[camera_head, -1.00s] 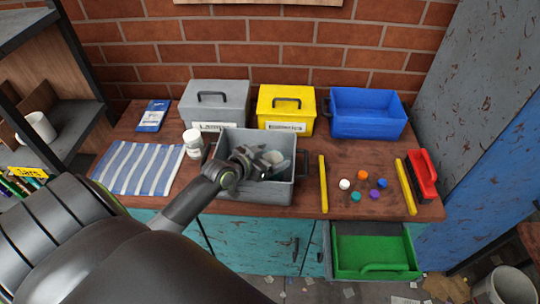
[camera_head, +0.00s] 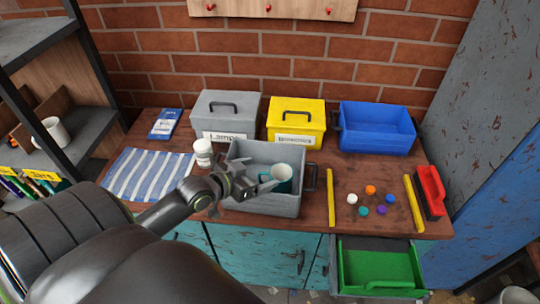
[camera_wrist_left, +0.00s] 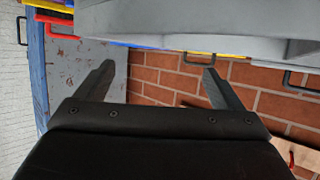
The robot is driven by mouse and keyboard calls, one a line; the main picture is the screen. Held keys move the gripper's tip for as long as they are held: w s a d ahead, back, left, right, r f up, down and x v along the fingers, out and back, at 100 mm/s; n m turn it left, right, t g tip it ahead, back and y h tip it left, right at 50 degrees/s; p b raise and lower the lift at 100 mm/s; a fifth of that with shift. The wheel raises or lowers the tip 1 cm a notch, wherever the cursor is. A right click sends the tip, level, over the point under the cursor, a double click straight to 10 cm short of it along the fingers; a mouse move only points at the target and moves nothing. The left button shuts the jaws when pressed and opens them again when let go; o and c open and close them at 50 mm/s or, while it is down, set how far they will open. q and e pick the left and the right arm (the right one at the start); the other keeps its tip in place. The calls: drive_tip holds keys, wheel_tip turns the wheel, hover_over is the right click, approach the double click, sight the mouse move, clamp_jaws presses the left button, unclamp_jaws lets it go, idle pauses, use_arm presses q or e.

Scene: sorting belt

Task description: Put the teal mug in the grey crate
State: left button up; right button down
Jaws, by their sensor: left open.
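The teal mug (camera_head: 282,172) is inside the open grey crate (camera_head: 265,206) on the wooden worktop, towards the crate's right side. Its light rim and inside face up, and its lower part is hidden by the crate wall. My left gripper (camera_head: 255,174) is open over the left part of the crate, beside the mug. I cannot tell whether a finger touches the mug. In the left wrist view, the gripper's two fingers (camera_wrist_left: 158,70) are apart with nothing between them. My right gripper is in neither view.
A white jar (camera_head: 203,152) stands left of the crate by a striped cloth (camera_head: 150,176). Lidded grey (camera_head: 222,104) and yellow (camera_head: 296,113) boxes and a blue bin (camera_head: 377,128) stand behind. Yellow bars (camera_head: 331,200) and several coloured caps lie right. A green drawer (camera_head: 380,268) is open below.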

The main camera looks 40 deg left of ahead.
use_arm(q)
drive_tip(key=shift+v, duration=1.55)
